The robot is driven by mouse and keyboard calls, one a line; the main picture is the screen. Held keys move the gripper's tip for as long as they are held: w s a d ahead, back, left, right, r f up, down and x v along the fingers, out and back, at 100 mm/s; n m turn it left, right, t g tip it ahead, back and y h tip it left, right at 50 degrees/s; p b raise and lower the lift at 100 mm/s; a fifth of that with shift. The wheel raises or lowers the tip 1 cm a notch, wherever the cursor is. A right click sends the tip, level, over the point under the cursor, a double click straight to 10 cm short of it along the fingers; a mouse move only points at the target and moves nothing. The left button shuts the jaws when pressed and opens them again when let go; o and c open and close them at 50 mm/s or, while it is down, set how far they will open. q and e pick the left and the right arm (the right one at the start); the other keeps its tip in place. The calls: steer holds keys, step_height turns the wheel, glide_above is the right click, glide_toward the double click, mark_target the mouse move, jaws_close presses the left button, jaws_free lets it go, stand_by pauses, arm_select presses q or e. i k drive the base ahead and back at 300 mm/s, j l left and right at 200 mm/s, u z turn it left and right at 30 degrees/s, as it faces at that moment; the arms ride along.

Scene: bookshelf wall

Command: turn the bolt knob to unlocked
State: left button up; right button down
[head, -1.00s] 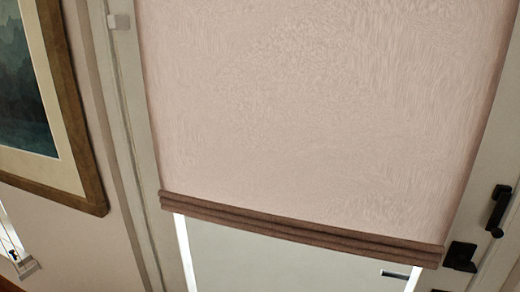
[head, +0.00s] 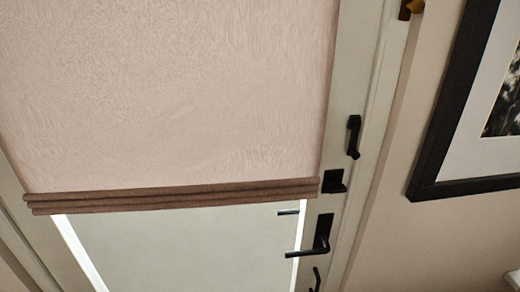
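Black hardware runs down the right stile of a pale door. A tall black fitting (head: 353,137) is at the top, and a small square black fitting with a protruding part (head: 334,182) is below it, beside the blind's hem. I cannot tell for certain which is the bolt knob, or its setting. A black lever handle (head: 318,238) is lower down, pointing left. Another small black fitting (head: 316,279) shows at the bottom edge. Neither of my grippers is in view.
A pinkish blind (head: 170,90) covers most of the door, ending in a brown folded hem (head: 175,196). A black-framed picture (head: 433,130) hangs on the wall to the right. A small brass-coloured piece (head: 411,8) is at the top of the door frame.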

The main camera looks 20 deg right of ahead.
mark_target(334, 187)
steer(key=k+l, duration=0.1)
steer(key=l, duration=0.3)
steer(key=l+u, duration=0.1)
steer(key=l, duration=0.3)
steer(key=k+l, duration=0.15)
steer(key=l, duration=0.25)
steer(key=u, duration=0.05)
